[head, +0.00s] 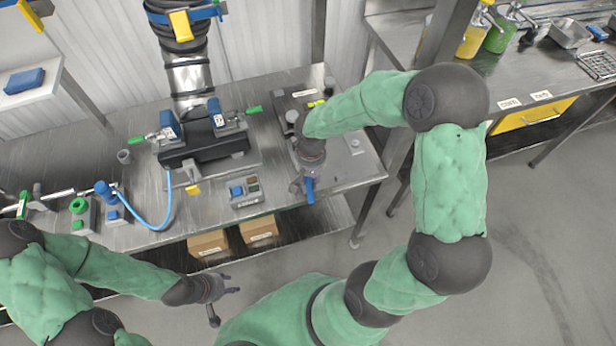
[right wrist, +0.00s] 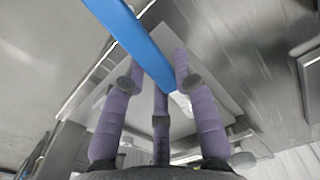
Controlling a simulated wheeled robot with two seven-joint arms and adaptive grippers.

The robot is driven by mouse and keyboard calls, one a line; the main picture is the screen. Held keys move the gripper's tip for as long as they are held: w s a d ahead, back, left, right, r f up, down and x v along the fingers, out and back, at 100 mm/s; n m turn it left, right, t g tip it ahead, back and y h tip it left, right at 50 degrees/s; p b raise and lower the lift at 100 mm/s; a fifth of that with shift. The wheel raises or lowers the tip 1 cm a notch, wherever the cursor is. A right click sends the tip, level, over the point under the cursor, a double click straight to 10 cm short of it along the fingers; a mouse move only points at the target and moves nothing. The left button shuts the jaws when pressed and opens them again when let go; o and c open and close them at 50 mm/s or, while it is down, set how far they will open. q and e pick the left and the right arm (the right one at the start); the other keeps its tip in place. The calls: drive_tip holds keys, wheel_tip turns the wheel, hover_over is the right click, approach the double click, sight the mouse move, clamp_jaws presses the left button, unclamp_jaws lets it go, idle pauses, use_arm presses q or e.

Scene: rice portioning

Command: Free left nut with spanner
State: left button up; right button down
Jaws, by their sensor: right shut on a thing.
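My right gripper (head: 308,188) is shut on a blue bar-shaped tool (head: 310,191), which I take to be the spanner. In the right wrist view, the blue spanner (right wrist: 132,42) runs diagonally between the purple-grey fingers of my right gripper (right wrist: 160,95); its working end is not clear. The gripper is over the front of a metal plate (head: 340,172) on the bench. A round grey nut or knob (head: 292,117) stands at the plate's left, and another (head: 355,144) at its right. My left gripper (head: 222,294) is open and empty in front of the bench.
The steel bench (head: 130,236) carries a black clamp fixture (head: 205,150) left of the plate. A small button box (head: 246,192) and a blue hose (head: 160,215) lie nearby. Two cardboard boxes (head: 208,244) sit below. Another table with a yellow drawer (head: 533,116) stands at right.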

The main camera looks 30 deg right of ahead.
drive_tip(key=shift+d+n, duration=0.35)
drive_tip(key=shift+n, duration=0.15)
drive_tip(key=shift+s, duration=0.1)
drive_tip(key=shift+s+d+n+p, duration=0.1)
drive_tip(key=shift+d+n+p, duration=0.5)
drive_tip(key=shift+d+n, duration=0.25)
drive_tip(key=shift+a, duration=0.1)
drive_tip(key=shift+d+n+p, duration=0.5)
drive_tip(key=shift+d+n, duration=0.25)
drive_tip(key=shift+n, duration=0.2)
